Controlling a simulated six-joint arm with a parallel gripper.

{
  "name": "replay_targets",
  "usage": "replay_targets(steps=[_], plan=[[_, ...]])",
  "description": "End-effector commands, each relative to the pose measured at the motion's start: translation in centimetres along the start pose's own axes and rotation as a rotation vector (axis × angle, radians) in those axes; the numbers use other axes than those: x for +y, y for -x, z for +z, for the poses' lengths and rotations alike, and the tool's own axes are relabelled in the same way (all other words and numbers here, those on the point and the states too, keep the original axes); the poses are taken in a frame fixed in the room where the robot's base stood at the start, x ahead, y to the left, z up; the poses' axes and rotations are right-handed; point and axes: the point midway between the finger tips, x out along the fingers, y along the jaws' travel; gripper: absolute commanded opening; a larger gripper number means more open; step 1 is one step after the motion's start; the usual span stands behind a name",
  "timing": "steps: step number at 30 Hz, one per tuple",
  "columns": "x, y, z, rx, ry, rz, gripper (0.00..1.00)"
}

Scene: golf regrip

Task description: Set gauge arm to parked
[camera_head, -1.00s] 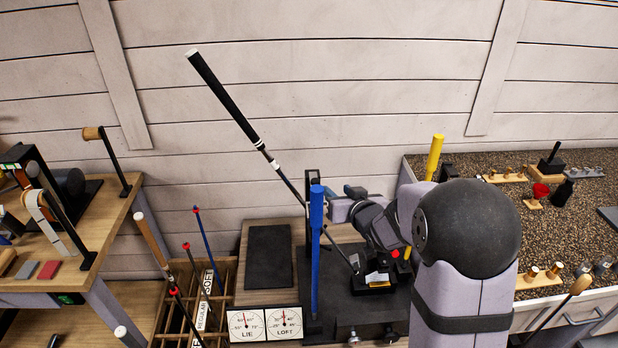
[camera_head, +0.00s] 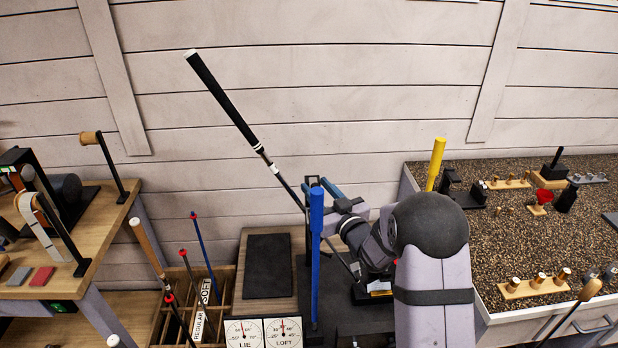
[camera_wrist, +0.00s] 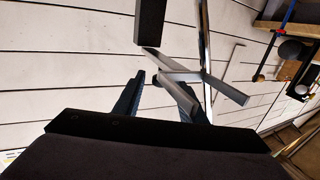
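The club (camera_head: 222,98) leans up and left, its lower end at the black bending machine (camera_head: 340,318). Two dials marked LIE (camera_head: 244,333) and LOFT (camera_head: 283,332) stand at the machine's front left. A blue upright lever (camera_head: 316,250) rises beside the club. My gripper (camera_head: 325,187) is behind the lever and near a dark upright post (camera_head: 308,190). In the wrist view my gripper (camera_wrist: 158,76) has its blue fingers apart, with crossed grey bars (camera_wrist: 205,85) just beyond and partly between them. I cannot tell which bar is the gauge arm, or whether a finger touches it.
A yellow post (camera_head: 436,164) stands on the right bench (camera_head: 445,225), which carries several small parts. A wooden rack (camera_head: 228,285) with several shafts is at the lower left. A dark pad (camera_head: 268,266) lies left of the machine. The wall behind is clear.

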Motion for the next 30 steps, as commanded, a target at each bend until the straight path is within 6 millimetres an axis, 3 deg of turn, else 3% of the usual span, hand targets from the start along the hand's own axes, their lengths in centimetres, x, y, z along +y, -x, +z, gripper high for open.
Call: replay_targets(steps=[12,26,30], plan=[[0.0,-4.5,-0.1,-0.001,-0.001,0.0,0.37],[0.0,-5.4,0.0,-0.001,-0.001,0.0,0.37],[0.0,-5.3,0.0,-0.001,-0.001,0.001,0.06]])
